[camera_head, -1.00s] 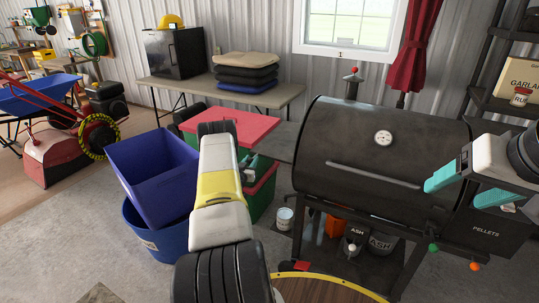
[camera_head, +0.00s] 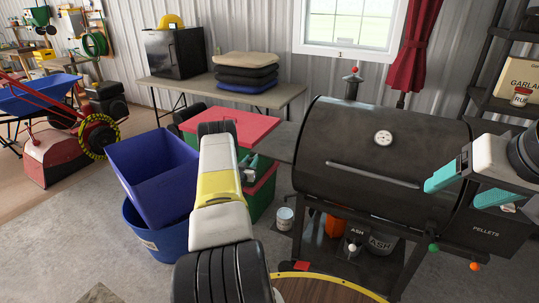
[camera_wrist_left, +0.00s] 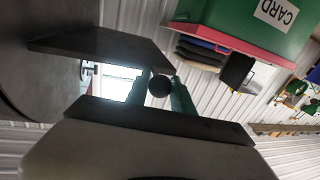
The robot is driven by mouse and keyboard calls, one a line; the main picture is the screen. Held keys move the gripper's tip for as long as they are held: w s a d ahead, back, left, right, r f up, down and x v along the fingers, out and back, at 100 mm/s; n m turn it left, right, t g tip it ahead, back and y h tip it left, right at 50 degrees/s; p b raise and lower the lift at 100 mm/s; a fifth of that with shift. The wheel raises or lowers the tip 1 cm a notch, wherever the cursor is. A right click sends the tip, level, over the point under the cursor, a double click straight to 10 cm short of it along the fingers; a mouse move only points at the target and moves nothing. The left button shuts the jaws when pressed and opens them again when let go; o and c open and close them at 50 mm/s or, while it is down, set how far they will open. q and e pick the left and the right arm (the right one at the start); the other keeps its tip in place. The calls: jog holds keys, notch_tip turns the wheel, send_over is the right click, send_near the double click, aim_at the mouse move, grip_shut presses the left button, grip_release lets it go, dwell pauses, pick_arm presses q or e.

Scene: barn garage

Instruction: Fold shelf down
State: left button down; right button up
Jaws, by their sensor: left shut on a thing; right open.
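The dark flat side shelf (camera_head: 283,141) sticks out level from the left end of the black pellet grill (camera_head: 375,150). In the left wrist view the shelf is a dark panel (camera_wrist_left: 100,45) beside the fingers. My left gripper (camera_head: 251,164) is at the shelf's lower left edge, partly hidden by my arm. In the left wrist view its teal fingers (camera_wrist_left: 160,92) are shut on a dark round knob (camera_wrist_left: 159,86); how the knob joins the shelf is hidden. My right gripper (camera_head: 454,194) is open and empty in front of the grill's right part.
A green bin with a red lid (camera_head: 238,127) stands just left of the shelf. A small white bucket (camera_head: 285,217) is on the floor below. A table (camera_head: 265,98) stands behind.

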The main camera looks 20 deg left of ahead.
pick_arm(q)
jog(key=shift+f, duration=0.1)
jog(key=shift+s+f+n, duration=0.1)
jog(key=shift+f+n, duration=0.4)
jog(key=shift+f, duration=0.3)
jog(key=s+d+f+n+g+h, duration=0.1)
jog(key=d+f+n, duration=0.45)
jog(key=f, duration=0.25)
jog(key=d+f+n+g+h, duration=0.1)
jog(key=d+f+n, duration=0.45)
jog(key=f, duration=0.25)
jog(key=d+f+n+h, duration=0.1)
jog(key=d+f+n, duration=0.1)
jog(key=d, duration=0.6)
jog(key=shift+s+n+h, duration=0.3)
jog(key=shift+n, duration=0.6)
jog(key=shift+d+f, duration=0.15)
jog(key=c, duration=1.2)
grip_release()
jog(key=shift+o, duration=0.5)
jog(key=shift+w+r, duration=0.1)
jog(key=shift+r, duration=0.1)
